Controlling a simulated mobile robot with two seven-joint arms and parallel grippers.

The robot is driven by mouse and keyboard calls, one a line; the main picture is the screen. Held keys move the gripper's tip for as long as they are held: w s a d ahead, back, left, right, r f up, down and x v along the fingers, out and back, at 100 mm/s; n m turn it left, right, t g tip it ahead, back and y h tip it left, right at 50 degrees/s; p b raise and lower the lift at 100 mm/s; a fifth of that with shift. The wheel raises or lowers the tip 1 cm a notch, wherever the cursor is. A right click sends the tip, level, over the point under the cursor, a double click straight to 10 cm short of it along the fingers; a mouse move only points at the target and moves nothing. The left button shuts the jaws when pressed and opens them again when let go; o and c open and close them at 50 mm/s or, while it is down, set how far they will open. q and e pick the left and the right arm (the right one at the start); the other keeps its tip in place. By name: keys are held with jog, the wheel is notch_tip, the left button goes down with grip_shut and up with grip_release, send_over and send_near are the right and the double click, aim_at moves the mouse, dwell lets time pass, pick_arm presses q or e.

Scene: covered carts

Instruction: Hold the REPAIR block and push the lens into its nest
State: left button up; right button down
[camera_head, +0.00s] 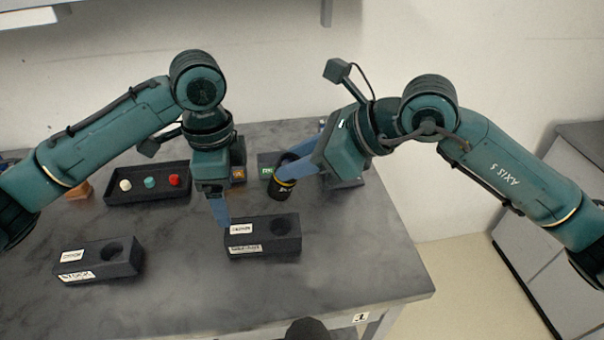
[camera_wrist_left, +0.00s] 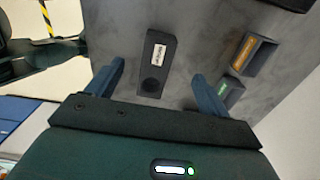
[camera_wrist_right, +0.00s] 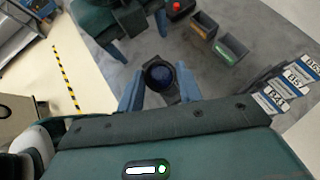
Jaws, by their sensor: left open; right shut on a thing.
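A dark block (camera_head: 285,242) with two white labels and a round nest at its right end stands on the table under my left gripper; its lettering is too small to read surely. My left gripper (camera_head: 222,215) points down at this block, fingers open. In the left wrist view the block (camera_wrist_left: 153,62) shows between the spread fingers, with no clear contact. My right gripper (camera_head: 280,172) is shut on the lens (camera_head: 284,188), a black cylinder with a yellow ring. It holds the lens above the table, just behind the nest. The lens (camera_wrist_right: 160,74) also shows between the fingers in the right wrist view.
A similar labelled block (camera_head: 122,262) with an empty round hole stands at the left. Behind it are a black tray (camera_head: 150,198) with white, teal and red pieces and a small orange block (camera_head: 78,190). Small labelled bins (camera_wrist_left: 253,57) stand at the back. The table's front right is clear.

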aim_at(235, 230)
pick_arm(q)
notch_tip(235, 230, down, 12)
dwell(0.5)
jog(key=c, duration=1.1)
